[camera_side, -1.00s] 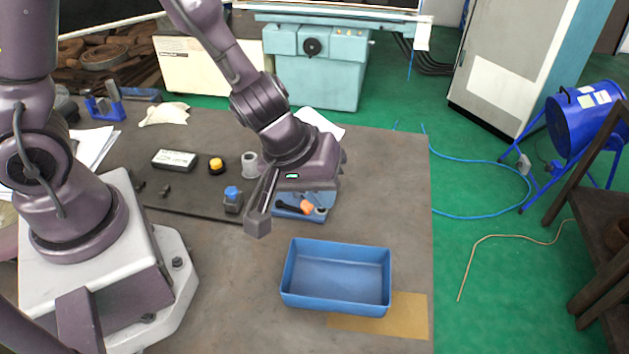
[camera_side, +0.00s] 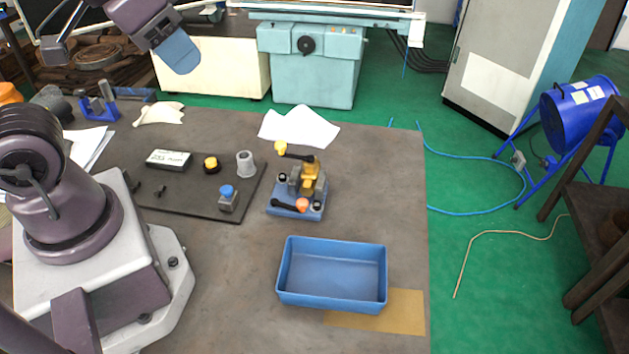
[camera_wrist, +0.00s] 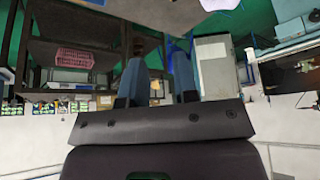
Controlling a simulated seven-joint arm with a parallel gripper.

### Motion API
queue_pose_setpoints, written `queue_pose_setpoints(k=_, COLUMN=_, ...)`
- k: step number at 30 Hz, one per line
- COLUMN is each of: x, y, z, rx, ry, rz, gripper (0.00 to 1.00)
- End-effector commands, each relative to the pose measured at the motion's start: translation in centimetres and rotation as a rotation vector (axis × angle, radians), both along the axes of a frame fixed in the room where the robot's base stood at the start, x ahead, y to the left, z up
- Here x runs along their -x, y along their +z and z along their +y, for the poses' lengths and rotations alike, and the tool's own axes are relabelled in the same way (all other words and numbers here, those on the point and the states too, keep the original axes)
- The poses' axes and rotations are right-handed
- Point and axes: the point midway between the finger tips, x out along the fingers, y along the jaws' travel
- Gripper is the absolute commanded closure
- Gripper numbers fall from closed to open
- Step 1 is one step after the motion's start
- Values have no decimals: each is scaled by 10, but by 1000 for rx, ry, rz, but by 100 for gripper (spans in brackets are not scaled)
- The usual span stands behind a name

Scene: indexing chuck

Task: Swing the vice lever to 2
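The vice (camera_side: 312,188) stands on the table, with a blue base and grey and yellow upper parts. A dark lever with an orange knob (camera_side: 302,204) lies low across its front, and a dark bar with a yellow knob (camera_side: 281,148) sticks out left at its top. Any position numbers are too small to read. My gripper (camera_side: 178,52) is high at the upper left of the side view, far from the vice. In the wrist view my gripper (camera_wrist: 160,85) shows two blue fingers apart with nothing between them. The vice is not recognisable there.
A blue bin (camera_side: 333,304) stands in front of the vice, partly over a tan board (camera_side: 405,312). A dark mat (camera_side: 205,205) to its left carries a blue-topped block (camera_side: 228,198), yellow button (camera_side: 211,164) and grey cup (camera_side: 245,164). White paper (camera_side: 300,127) lies behind.

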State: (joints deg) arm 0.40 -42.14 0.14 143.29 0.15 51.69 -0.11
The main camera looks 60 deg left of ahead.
Motion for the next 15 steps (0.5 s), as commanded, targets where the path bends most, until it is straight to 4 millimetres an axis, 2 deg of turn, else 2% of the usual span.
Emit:
queue_pose_setpoints(k=1, x=-2, y=-5, z=-2, rx=1, ry=-7, rz=28, gripper=61)
queue_pose_setpoints(k=3, x=-7, y=-16, z=-3, rx=2, ry=-17, rz=86, gripper=50)
queue_pose_setpoints(k=11, x=-51, y=-69, z=-15, rx=21, ry=-22, rz=342, gripper=50)
queue_pose_setpoints(k=15, x=-78, y=-107, z=-21, rx=26, ry=13, rz=448, gripper=50)
